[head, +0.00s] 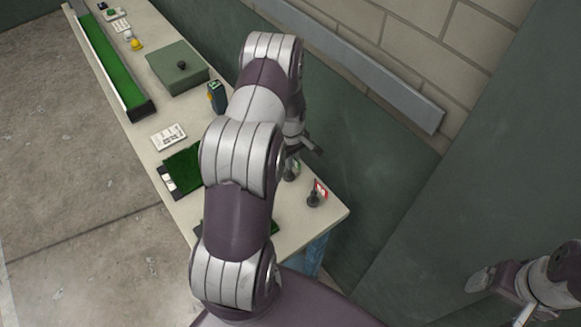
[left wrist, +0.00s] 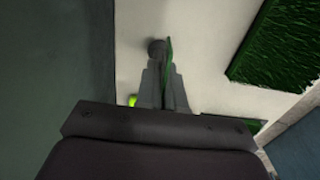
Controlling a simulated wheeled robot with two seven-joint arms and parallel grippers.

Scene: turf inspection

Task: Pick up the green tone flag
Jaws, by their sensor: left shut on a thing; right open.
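The green tone flag shows in the left wrist view as a thin green strip (left wrist: 169,58) beside a dark round base. My left gripper (left wrist: 164,75) is shut on it, its narrow fingers reaching up to the flag. In the head view the green flag (head: 291,172) is small and partly hidden by my left gripper (head: 292,158) and arm, near the wall side of the table. A red flag (head: 321,188) on a dark base stands close by, nearer the table's end. My right gripper (head: 524,302) is open and empty at the lower right, away from the table.
The long pale table (head: 185,212) holds a dark green turf sample (head: 184,168), a white card (head: 168,137), a green box (head: 178,68) and a long green turf channel (head: 107,62). A wall ledge (head: 370,75) runs behind. My left arm hides the table's middle.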

